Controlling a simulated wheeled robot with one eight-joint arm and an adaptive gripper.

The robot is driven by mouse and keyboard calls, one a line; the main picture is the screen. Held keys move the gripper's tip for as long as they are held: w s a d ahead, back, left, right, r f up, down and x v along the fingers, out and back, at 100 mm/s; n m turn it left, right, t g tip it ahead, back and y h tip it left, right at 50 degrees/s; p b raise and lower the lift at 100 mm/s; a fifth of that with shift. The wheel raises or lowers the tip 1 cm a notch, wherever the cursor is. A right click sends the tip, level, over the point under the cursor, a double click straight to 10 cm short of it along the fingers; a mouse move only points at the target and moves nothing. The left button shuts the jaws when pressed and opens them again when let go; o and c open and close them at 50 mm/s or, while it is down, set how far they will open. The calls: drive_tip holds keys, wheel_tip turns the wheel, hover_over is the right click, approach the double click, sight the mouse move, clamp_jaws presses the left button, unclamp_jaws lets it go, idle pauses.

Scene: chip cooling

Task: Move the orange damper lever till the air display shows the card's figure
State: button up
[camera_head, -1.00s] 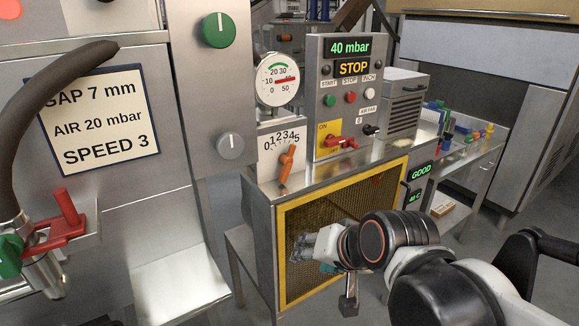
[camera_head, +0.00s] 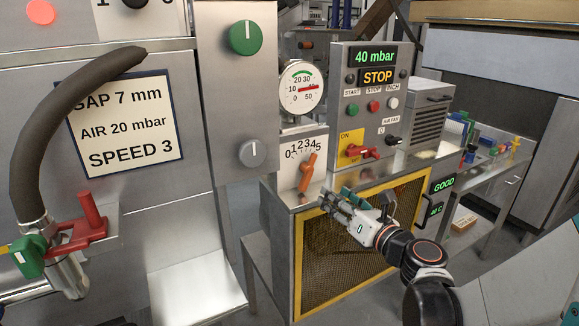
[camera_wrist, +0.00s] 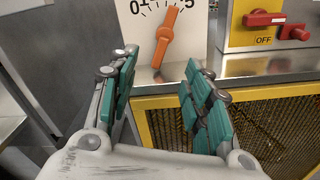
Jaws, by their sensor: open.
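The orange damper lever (camera_head: 307,172) is on a white dial plate numbered 0 to 5, its upper end leaning right toward the 4. It also shows in the wrist view (camera_wrist: 165,40), between and beyond the fingers. The green air display (camera_head: 375,56) reads 40 mbar. The card (camera_head: 126,128) reads GAP 7 mm, AIR 20 mbar, SPEED 3. My gripper (camera_head: 340,202) is open and empty, in front of the yellow-framed mesh, lower than the lever and to its right. In the wrist view its green-padded fingers (camera_wrist: 160,92) are apart, not touching the lever.
A round pressure gauge (camera_head: 301,87) stands above the dial plate. A red switch (camera_head: 363,153) on a yellow plate sits to the right, with buttons above. A steel ledge (camera_head: 350,182) and yellow mesh frame (camera_head: 345,300) lie below. A black hose (camera_head: 50,120) hangs at left.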

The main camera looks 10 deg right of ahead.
sight(311, 174)
drive_tip(key=shift+m, duration=0.5)
drive_tip(key=x, duration=0.4)
drive_tip(key=b+x, duration=0.1)
drive_tip(key=x, duration=0.4)
drive_tip(key=b+x, duration=0.1)
drive_tip(key=x, duration=0.4)
drive_tip(key=shift+d+r, duration=0.15)
drive_tip(key=shift+d, duration=0.2)
drive_tip(key=c, duration=1)
